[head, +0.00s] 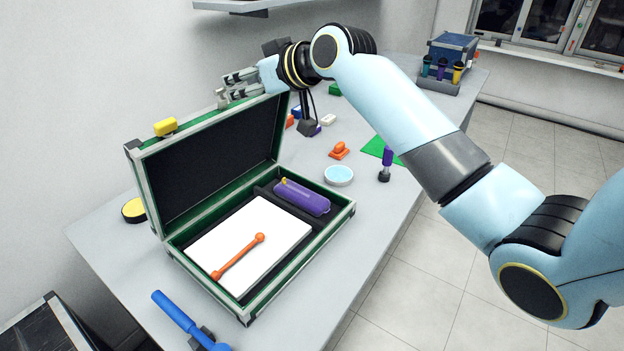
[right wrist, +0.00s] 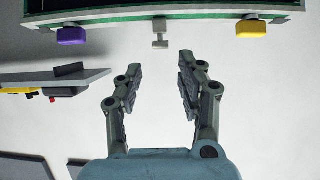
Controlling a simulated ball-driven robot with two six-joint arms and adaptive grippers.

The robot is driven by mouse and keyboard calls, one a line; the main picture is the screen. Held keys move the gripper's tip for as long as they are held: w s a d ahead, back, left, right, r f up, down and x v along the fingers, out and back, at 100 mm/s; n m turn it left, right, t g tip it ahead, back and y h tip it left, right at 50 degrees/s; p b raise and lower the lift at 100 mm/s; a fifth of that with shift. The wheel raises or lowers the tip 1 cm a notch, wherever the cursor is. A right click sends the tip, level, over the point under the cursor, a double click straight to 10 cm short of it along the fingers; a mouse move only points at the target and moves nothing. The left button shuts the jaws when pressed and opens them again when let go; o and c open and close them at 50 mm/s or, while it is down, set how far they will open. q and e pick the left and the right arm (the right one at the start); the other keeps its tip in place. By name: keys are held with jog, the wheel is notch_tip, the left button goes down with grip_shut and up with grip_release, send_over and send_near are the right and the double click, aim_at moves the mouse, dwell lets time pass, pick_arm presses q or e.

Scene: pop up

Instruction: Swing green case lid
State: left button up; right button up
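The green case (head: 246,310) stands on the table with its lid (head: 213,158) raised, upright and leaning back a little. A yellow latch (head: 166,127) sits on the lid's top edge. My right gripper (head: 236,88) is at the lid's top right corner; touching or apart is unclear in the head view. In the right wrist view the gripper (right wrist: 160,75) is open and empty, with a gap to the green-edged lid (right wrist: 115,18). That edge carries a purple latch (right wrist: 72,34), a grey piece (right wrist: 160,36) and the yellow latch (right wrist: 252,31). My left gripper is out of view.
The case holds a white block (head: 240,240), an orange bar (head: 238,257) and a purple container (head: 302,197). A blue-handled tool (head: 178,315) lies in front. A round dish (head: 339,175) and small items are to the right. A shelf (head: 245,5) hangs above.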

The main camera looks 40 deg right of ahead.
aim_at(222, 90)
jog(key=b+x, duration=0.4)
jog(key=x, duration=0.1)
jog(key=b+x, duration=0.2)
jog(key=shift+f+b, duration=0.3)
jog(key=shift+w+a, duration=0.15)
jog(key=shift+w, duration=0.2)
jog(key=shift+c, duration=0.3)
jog(key=shift+r, duration=0.1)
jog(key=shift+c, duration=1.1)
jog(key=shift+r, duration=0.1)
jog(key=c, duration=0.5)
jog(key=shift+s+d+f+p, duration=0.2)
jog(key=shift+s+p, duration=0.2)
jog(key=shift+s, duration=0.25)
jog(key=shift+s+d+f+p, duration=0.2)
jog(key=shift+s+p, duration=0.15)
jog(key=shift+s, duration=0.25)
jog(key=s+d+f+p, duration=0.1)
jog(key=s+f+p, duration=0.1)
jog(key=s, duration=0.4)
jog(key=shift+d+f, duration=0.25)
jog(key=shift+d, duration=0.15)
jog(key=shift+s, duration=0.1)
jog(key=s+d+f+b, duration=0.1)
jog(key=s+d+f, duration=0.1)
jog(key=s+f, duration=0.3)
jog(key=shift+s+f, duration=0.35)
jog(key=shift+s, duration=0.8)
